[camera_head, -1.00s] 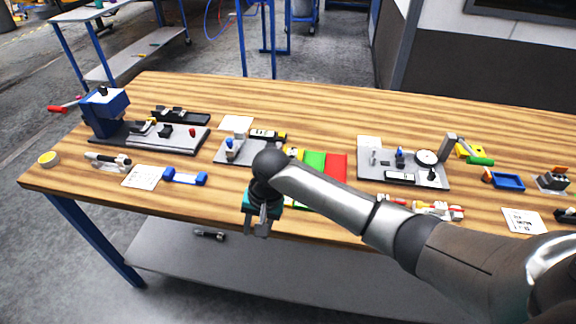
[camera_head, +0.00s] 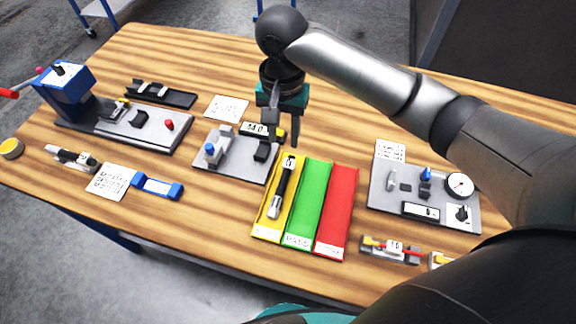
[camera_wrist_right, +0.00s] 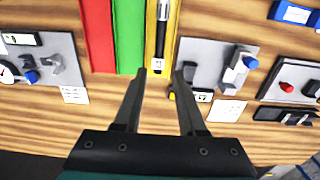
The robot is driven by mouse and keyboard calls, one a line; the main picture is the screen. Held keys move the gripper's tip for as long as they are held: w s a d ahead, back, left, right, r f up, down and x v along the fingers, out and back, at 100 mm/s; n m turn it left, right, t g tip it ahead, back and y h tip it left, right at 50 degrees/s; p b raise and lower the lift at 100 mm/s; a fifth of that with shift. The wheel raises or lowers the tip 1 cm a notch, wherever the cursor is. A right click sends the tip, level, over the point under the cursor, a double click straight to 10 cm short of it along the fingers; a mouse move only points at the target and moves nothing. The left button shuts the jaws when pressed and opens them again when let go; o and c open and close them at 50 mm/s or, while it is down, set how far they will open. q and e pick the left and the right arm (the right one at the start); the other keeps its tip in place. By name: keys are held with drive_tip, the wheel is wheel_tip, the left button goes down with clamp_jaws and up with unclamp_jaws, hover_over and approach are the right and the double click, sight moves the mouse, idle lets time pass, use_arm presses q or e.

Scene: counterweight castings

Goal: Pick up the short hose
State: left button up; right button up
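A black hose-like piece with a silver end and a white label (camera_head: 282,187) lies lengthwise in the yellow lane of a tray; I take it for the short hose. It also shows at the top of the right wrist view (camera_wrist_right: 161,32). My right gripper (camera_head: 283,141) points down above the table, near the far end of the yellow lane. In the right wrist view its fingers (camera_wrist_right: 160,74) are apart with nothing between them, and the piece lies beyond the tips. My left gripper's fingers are not visible.
Green (camera_head: 308,203) and red (camera_head: 336,212) lanes adjoin the yellow lane (camera_head: 262,228). A grey fixture plate (camera_head: 228,168) stands left of them, a gauge plate (camera_head: 385,200) right. A blue press (camera_head: 65,88) stands far left. Another black-and-silver piece (camera_head: 72,157) lies at left. Bare wood separates these.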

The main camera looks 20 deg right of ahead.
drive_tip(key=b, duration=0.1)
hover_over(284, 179)
drive_tip(key=f, duration=0.9)
drive_tip(key=shift+w+d+f, duration=0.15)
drive_tip(key=shift+w+f, duration=0.1)
drive_tip(key=shift+w, duration=0.05)
drive_tip(key=shift+f, duration=0.45)
drive_tip(key=f, duration=0.3)
drive_tip(key=f+b, duration=0.1)
drive_tip(key=f, duration=0.1)
drive_tip(key=shift+s, duration=0.35)
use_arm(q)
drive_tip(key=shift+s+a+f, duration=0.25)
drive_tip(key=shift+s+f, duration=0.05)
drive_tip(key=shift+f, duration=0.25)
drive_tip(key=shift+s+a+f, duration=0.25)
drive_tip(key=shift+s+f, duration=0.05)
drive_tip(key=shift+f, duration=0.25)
use_arm(e)
drive_tip(key=shift+r, duration=0.1)
drive_tip(key=shift+c, duration=0.2)
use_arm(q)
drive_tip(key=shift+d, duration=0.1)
use_arm(e)
clamp_jaws()
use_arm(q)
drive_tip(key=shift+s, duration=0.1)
